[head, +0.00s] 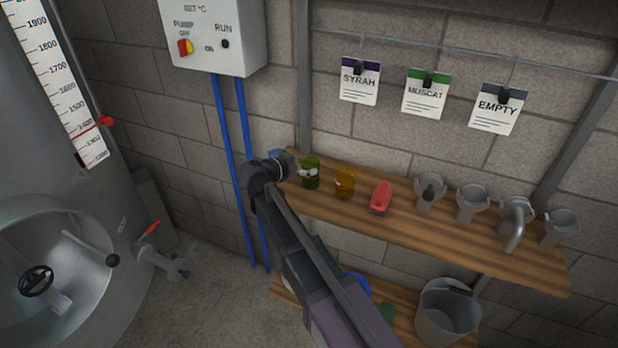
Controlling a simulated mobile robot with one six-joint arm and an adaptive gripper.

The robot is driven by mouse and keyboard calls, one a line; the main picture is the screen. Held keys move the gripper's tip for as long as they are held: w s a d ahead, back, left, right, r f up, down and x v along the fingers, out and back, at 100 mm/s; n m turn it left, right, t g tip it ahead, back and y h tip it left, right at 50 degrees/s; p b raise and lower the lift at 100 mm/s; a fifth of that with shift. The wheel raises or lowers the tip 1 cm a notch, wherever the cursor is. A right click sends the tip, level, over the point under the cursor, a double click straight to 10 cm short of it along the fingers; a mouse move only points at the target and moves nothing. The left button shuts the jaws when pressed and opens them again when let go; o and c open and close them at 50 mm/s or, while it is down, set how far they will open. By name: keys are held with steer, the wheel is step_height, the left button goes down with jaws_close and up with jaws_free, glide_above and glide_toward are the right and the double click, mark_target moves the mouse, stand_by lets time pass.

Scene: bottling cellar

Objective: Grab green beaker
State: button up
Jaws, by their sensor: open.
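The green beaker (311,176) stands near the left end of the upper wooden shelf, with a pale marking on its front. My arm reaches up from the bottom of the head view, and my gripper (290,167) is at the shelf's left end, just left of the green beaker. The gripper is open; its fingers are small and dark here, and I cannot tell whether they touch the beaker. The beaker stands upright and its front is mostly visible.
On the wooden shelf (430,232), right of the green beaker, stand an amber beaker (344,184), a red object (380,198) and several grey metal fittings (472,204). A blue item (275,155) is partly hidden behind my gripper. Blue pipes (224,140) run left of the shelf. A bucket (446,315) sits below.

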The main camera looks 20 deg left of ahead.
steer(key=shift+b+x, duration=0.3)
steer(key=shift+x, duration=1.15)
steer(key=c, duration=1)
steer(key=shift+o, duration=0.2)
steer(key=shift+r, duration=0.15)
steer(key=s+d+f+p+v, duration=0.1)
steer(key=p+v, duration=0.4)
steer(key=v, duration=1.1)
steer(key=shift+s, duration=0.4)
steer(key=shift+d, duration=0.1)
